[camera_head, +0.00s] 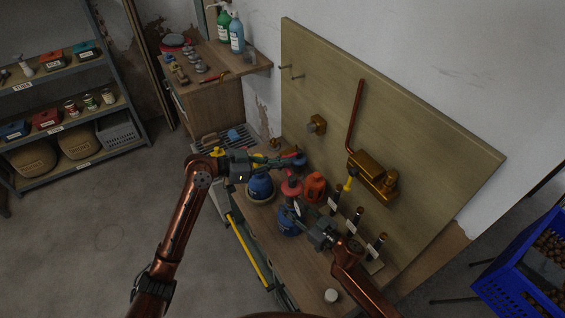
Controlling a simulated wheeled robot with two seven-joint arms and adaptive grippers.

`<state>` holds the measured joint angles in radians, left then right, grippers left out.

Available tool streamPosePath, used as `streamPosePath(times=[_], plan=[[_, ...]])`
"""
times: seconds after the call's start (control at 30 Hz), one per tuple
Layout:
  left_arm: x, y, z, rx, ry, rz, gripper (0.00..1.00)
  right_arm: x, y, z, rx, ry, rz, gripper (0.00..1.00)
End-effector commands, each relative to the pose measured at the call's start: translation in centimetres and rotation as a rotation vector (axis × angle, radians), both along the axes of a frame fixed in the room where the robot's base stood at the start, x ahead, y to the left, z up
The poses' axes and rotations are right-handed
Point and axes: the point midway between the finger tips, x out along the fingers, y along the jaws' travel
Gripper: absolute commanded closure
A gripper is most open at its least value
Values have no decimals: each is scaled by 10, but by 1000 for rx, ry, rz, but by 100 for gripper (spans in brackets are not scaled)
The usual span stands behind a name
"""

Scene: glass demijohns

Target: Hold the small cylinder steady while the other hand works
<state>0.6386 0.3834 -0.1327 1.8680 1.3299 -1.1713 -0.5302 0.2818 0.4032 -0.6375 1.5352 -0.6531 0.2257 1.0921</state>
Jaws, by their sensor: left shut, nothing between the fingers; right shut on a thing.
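A small blue cylinder (288,223) stands on the wooden bench (258,224), left of my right gripper. My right gripper (297,210) is shut at its upper part, and its fingers hide some of it. A red rounded piece (291,188) shows just above the fingers; I cannot tell whether it is joined to the cylinder. A second, larger blue container (260,187) stands below the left gripper.
An orange jug (314,187) and several dark upright bottles (357,215) stand along the backboard (430,150). A brass fixture with a copper pipe (372,175) hangs on it. A white cap (331,296) lies at the near end. A blue crate (515,270) is at right.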

Motion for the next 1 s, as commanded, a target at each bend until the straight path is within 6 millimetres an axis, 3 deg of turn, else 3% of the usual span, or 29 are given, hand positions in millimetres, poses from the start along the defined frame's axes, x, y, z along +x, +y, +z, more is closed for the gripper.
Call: streamPosePath(times=[0.57,1.0], plan=[[-6,6,-3,6,1,140,100,0,-1,0,-1,1,-2,100],[-24,13,-2,-1,4,500,100,0,-1,0,-1,1,-2,100]])
